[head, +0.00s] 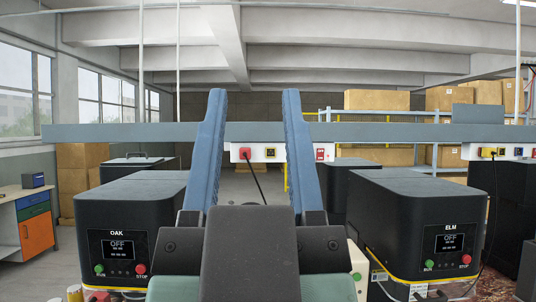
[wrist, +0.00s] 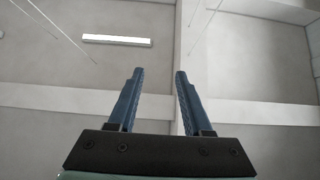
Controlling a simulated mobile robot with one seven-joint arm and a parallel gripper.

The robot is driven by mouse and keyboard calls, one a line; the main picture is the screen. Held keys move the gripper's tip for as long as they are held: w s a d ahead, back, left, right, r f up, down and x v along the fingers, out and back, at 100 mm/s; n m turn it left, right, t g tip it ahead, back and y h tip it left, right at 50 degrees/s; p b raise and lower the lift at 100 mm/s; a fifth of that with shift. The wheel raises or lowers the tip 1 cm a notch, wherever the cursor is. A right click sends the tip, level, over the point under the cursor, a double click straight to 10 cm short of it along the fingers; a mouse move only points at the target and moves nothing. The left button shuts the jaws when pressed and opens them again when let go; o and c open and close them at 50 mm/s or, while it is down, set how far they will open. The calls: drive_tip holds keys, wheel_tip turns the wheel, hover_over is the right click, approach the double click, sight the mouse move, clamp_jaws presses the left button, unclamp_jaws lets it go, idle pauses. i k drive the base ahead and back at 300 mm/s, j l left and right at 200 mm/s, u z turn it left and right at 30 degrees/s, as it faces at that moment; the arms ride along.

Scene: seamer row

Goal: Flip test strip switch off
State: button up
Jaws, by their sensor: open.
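A white power strip (head: 284,153) hangs on the long grey rail, seen between and behind my fingers in the head view. It carries a red plug or socket with a black cord at its left, a dark socket with a yellow mark, and a red switch (head: 320,154) at its right end. A second white strip (head: 470,152) is at the far right, with a yellow plug. I cannot read which one is the test strip. My gripper (head: 254,93) is open and empty, pointing up, apart from both strips. The wrist view shows its blue fingers (wrist: 159,72) against the ceiling.
The grey rail (head: 400,132) crosses the whole view. A black OAK machine (head: 130,225) stands left and a black ELM machine (head: 420,220) right, both displays reading OFF. A workbench (head: 25,225) is far left. Shelves with boxes (head: 376,100) stand behind.

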sight(320, 152)
drive_tip(key=i+l, duration=0.35)
drive_tip(key=i, duration=0.2)
drive_tip(key=i+l, duration=0.3)
drive_tip(key=i, duration=0.25)
drive_tip(key=i+l, duration=0.35)
drive_tip(key=i, duration=0.2)
